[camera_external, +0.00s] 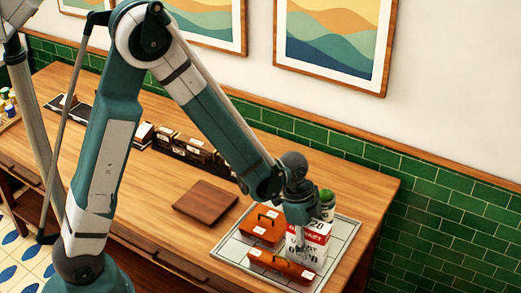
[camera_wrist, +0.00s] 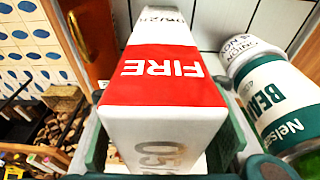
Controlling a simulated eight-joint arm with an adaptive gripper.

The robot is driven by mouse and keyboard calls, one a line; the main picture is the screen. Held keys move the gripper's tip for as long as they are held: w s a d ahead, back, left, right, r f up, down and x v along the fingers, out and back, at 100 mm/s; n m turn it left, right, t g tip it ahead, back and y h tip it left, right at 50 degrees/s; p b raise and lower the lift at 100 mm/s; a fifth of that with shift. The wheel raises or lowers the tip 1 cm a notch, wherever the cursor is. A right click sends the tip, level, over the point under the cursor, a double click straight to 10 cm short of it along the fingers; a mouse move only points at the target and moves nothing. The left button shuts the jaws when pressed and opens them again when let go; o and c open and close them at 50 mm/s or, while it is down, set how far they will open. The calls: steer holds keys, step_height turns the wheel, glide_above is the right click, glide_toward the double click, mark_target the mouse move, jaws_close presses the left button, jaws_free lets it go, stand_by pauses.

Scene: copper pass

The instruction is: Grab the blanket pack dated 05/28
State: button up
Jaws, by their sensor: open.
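The blanket pack (camera_external: 318,231) is an upright white box with a red band, standing on the grey tray (camera_external: 232,250) at the right of the table. In the external view "28" shows on it, partly covered by my arm. In the wrist view the pack (camera_wrist: 165,85) reads "FIRE" on its red band and a partial "05/" on the white; the rest of the date is hidden there. My gripper (camera_external: 300,246) is open over the pack. Its dark green fingers show on either side of the pack in the wrist view (camera_wrist: 163,135); contact cannot be told.
A green-and-white bean can (camera_wrist: 275,100) stands close to the pack's right in the wrist view. Two orange cases (camera_external: 264,226) (camera_external: 282,267) share the tray. A brown board (camera_external: 205,203) lies left of the tray, and dark boxes (camera_external: 190,148) line the table's back.

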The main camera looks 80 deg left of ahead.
mark_target(315, 224)
steer(key=shift+f, duration=0.1)
stand_by(0.3)
steer(key=shift+c, duration=0.5)
steer(key=c, duration=1.2)
steer(key=shift+r+p, duration=0.35)
steer(key=shift+p, duration=0.05)
steer(key=shift+r, duration=4.9)
